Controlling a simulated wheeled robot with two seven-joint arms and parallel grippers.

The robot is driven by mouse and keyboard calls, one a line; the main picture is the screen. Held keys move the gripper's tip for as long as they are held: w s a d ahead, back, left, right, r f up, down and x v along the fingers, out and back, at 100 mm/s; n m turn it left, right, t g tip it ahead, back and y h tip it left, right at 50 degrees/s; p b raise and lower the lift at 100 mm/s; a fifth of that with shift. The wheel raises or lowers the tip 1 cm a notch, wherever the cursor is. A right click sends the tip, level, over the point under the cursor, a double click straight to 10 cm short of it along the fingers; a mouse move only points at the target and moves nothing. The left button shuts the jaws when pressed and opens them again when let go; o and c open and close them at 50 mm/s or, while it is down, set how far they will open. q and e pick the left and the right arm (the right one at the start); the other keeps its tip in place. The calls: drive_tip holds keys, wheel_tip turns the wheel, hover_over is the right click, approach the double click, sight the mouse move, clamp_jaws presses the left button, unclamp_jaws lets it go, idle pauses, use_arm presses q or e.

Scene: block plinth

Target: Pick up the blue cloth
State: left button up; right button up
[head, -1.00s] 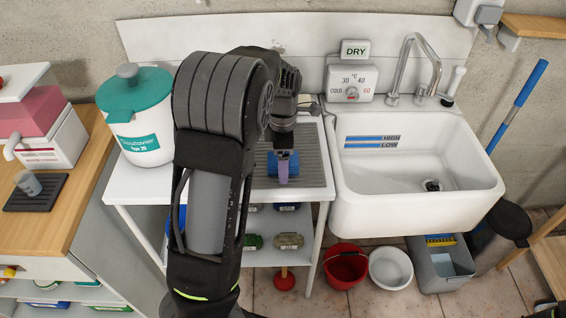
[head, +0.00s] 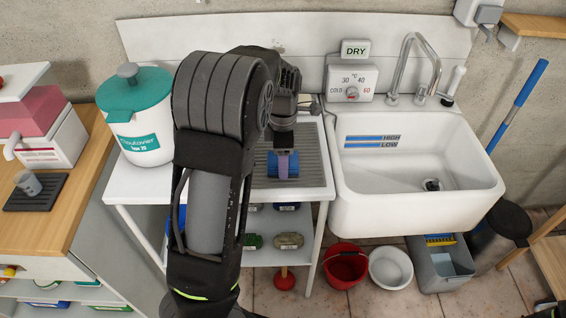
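The blue cloth (head: 270,168) lies on the grey ribbed draining area left of the sink. My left arm comes up from the bottom, left of the middle, and bends over toward it. My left gripper (head: 284,174) points down over the cloth, its pale purple finger covering the cloth's middle. Blue shows on both sides of the finger. I see the gripper edge-on, so its opening and any contact with the cloth are hidden. My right gripper is not in view.
A white sink (head: 415,165) with a tap (head: 415,65) stands to the right. A teal-lidded white tub (head: 137,130) is left of my arm. Below are a red bucket (head: 345,266), a white bowl (head: 390,267) and a grey bin (head: 440,265).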

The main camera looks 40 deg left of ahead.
use_arm(q)
drive_tip(key=c, duration=0.6)
wheel_tip(320, 180, up, 10)
drive_tip(key=shift+r, duration=0.1)
idle(0.6)
